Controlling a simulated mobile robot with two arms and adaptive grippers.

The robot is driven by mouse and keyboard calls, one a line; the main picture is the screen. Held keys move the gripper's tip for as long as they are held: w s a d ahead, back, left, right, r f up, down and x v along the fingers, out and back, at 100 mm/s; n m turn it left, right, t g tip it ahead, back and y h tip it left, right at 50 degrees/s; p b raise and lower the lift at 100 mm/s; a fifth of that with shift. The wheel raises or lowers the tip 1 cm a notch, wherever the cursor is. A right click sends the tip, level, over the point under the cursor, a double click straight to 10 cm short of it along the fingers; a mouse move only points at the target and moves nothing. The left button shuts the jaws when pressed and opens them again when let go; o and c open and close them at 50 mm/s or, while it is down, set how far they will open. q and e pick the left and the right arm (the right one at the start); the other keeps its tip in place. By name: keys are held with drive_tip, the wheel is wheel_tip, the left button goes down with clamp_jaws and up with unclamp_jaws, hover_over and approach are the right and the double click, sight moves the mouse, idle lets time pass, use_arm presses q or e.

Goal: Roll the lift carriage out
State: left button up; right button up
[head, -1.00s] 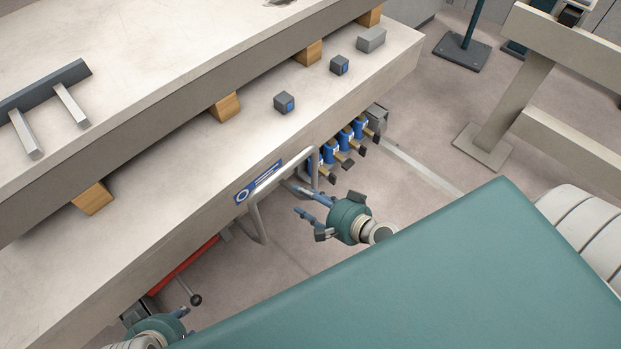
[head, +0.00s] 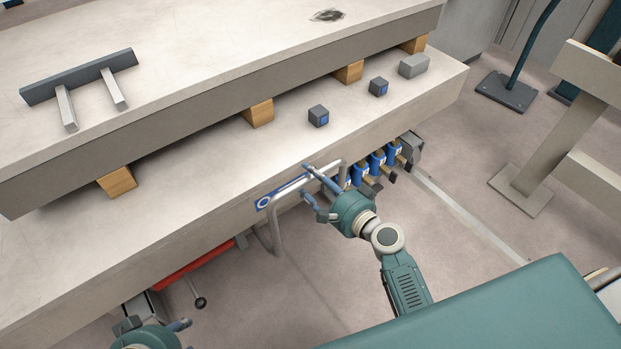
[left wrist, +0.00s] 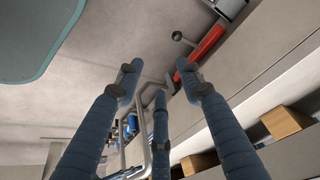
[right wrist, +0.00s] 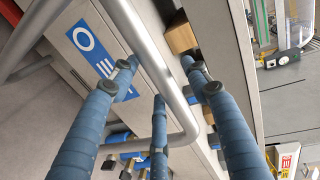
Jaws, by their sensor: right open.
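The lift carriage appears to be the long beige body (head: 200,232) on the left, with a bent grey tube handle (head: 273,238) on its side beside a blue label (head: 265,203). My right gripper (head: 312,186) is open at the handle's upper end. In the right wrist view the handle tube (right wrist: 150,58) passes between its spread fingers; contact is unclear. My left gripper (head: 180,330) is low at the lower left, partly cut off by the frame. In the left wrist view (left wrist: 158,82) its fingers are spread and empty, with the handle beyond them.
Several blue valves (head: 376,163) sit along the side right of the handle. A red bar (head: 195,264) and a ball-ended lever (head: 199,301) are below the body. Wooden blocks (head: 257,113) separate the upper slab from the lower. Open floor (head: 470,190) lies to the right.

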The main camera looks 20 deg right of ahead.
drive_tip(key=shift+w+d+f, duration=0.2)
drive_tip(key=shift+w+f, duration=0.05)
drive_tip(key=shift+w, duration=0.25)
use_arm(q)
drive_tip(key=shift+w+d, duration=0.4)
drive_tip(key=shift+a+r, duration=0.1)
use_arm(e)
drive_tip(key=shift+s+a+r, duration=0.1)
drive_tip(key=shift+c, duration=0.2)
